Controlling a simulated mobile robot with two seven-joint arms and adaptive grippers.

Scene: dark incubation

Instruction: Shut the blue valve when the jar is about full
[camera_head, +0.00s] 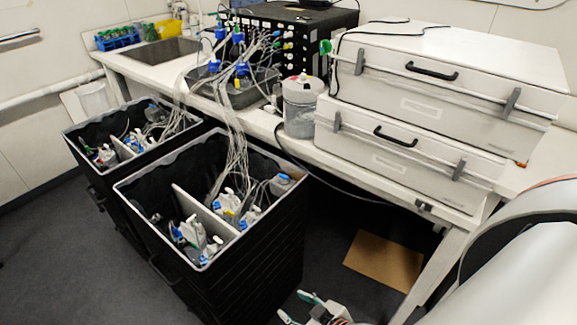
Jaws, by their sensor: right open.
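A translucent jar (302,112) with a pale lid and small red fittings stands on the bench, left of the white cases. It looks greyish inside; I cannot tell its fill level. Several blue fittings (242,68) sit on bottles in a dark tray (265,88) left of the jar. Which of the blue parts is the valve cannot be told. My right gripper (296,306) is at the bottom edge, low in front of the bench, open and empty, far from the jar and the blue fittings. My left gripper is out of view.
Two black crates (275,225) with bottles and tubes stand on the floor at left. Tubes run from the nearer one up to the tray. Two stacked white cases (440,75) fill the bench's right side. A brown board (384,262) lies under the bench.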

